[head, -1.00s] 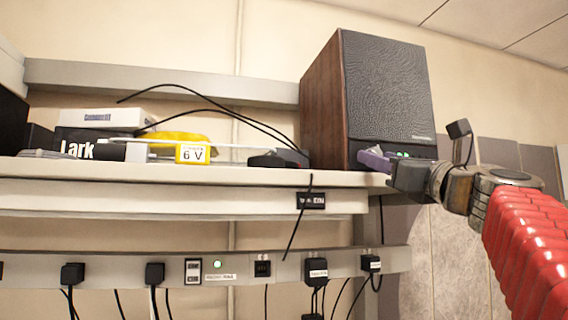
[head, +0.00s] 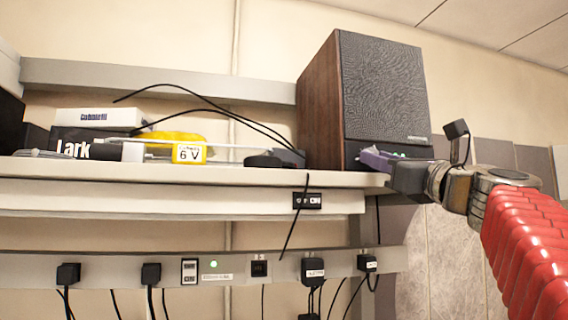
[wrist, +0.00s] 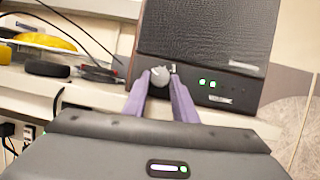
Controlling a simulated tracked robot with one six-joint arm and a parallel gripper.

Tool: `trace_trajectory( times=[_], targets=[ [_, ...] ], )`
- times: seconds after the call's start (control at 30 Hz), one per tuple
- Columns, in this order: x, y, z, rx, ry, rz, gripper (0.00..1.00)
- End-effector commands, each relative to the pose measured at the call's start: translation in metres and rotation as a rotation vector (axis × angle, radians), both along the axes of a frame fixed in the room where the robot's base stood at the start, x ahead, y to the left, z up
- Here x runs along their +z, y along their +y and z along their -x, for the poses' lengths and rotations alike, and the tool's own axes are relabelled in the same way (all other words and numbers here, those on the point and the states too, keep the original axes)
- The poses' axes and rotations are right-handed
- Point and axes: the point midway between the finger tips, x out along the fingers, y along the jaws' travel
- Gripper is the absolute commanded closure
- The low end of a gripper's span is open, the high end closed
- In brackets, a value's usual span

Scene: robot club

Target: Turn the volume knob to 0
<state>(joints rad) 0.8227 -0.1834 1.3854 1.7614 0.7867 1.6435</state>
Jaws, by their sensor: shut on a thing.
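The speaker (head: 385,88), with wood sides and a dark textured grille, stands on the right end of the shelf. It also shows in the wrist view (wrist: 205,35). The volume knob (wrist: 160,76) is a small grey round knob low on its front panel, left of two green lights (wrist: 207,83). My gripper (head: 368,158) is at the panel from the right. Its purple fingers (wrist: 160,88) are shut on the knob, one on each side. In the head view the fingers hide the knob. I cannot read a scale or the knob's setting.
The shelf (head: 200,172) runs left from the speaker. On it are a Lark box (head: 75,146), a yellow item with a 6 V label (head: 188,153) and loose black cables (head: 215,108). A power strip (head: 230,265) with several plugs runs below.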

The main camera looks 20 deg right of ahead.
Motion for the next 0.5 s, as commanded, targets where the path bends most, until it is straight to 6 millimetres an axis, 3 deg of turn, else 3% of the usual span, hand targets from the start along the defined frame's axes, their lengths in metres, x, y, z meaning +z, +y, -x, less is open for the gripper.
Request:
trace_trajectory(
  times=[0.5],
  targets=[
    [0.0016, -0.0056, 0.0005, 0.000, 0.021, 0.344, 0.97]
  ],
)
